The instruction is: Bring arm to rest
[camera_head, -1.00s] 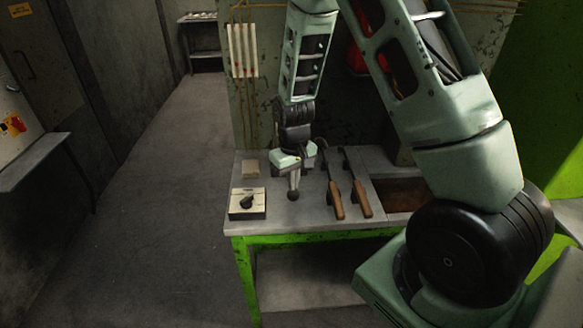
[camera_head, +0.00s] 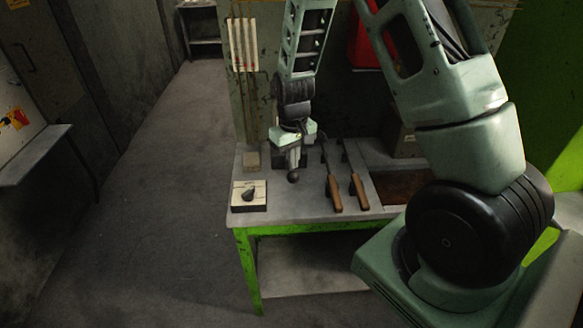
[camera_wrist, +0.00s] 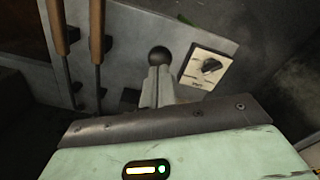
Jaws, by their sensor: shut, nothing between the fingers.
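My arm reaches over a green-legged workbench (camera_head: 310,211) in the head view and hangs down at its end. My gripper (camera_head: 293,166) points down above the bench, shut. In the wrist view the gripper (camera_wrist: 158,76) shows its fingers together with nothing held between them. A dark round knob (camera_wrist: 160,56) lies just beyond the fingertips; it also shows below them in the head view (camera_head: 293,177). I cannot tell whether the fingers touch it.
Two wooden-handled tools (camera_head: 335,193) lie right of the gripper. A back panel stands behind the bench. Open floor (camera_head: 150,200) lies left.

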